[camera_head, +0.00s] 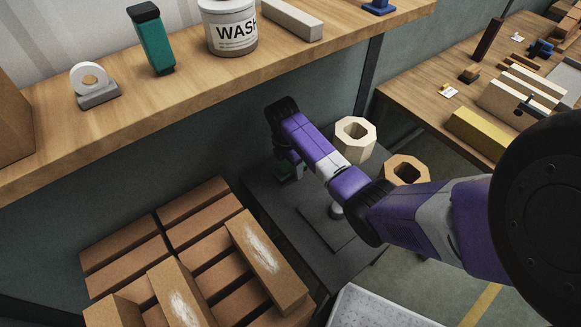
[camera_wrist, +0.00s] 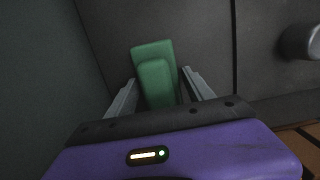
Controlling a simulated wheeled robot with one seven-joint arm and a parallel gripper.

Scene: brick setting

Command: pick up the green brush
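A green block-shaped object (camera_wrist: 155,77), which looks like the green brush, lies straight ahead of my gripper (camera_wrist: 160,76) in the wrist view. My two grey fingers are apart, one on each side of it, with small gaps showing. I cannot tell how deep it sits between the fingertips. In the head view a bit of green (camera_head: 288,172) shows beneath my gripper (camera_head: 287,160) at the dark table's far edge; my arm hides most of it. A second green object with a black top (camera_head: 154,42) stands on the wooden shelf.
The wooden shelf (camera_head: 130,100) overhangs at the back with a WASH tub (camera_head: 229,28). A grey cylindrical end (camera_wrist: 302,42) shows at right.

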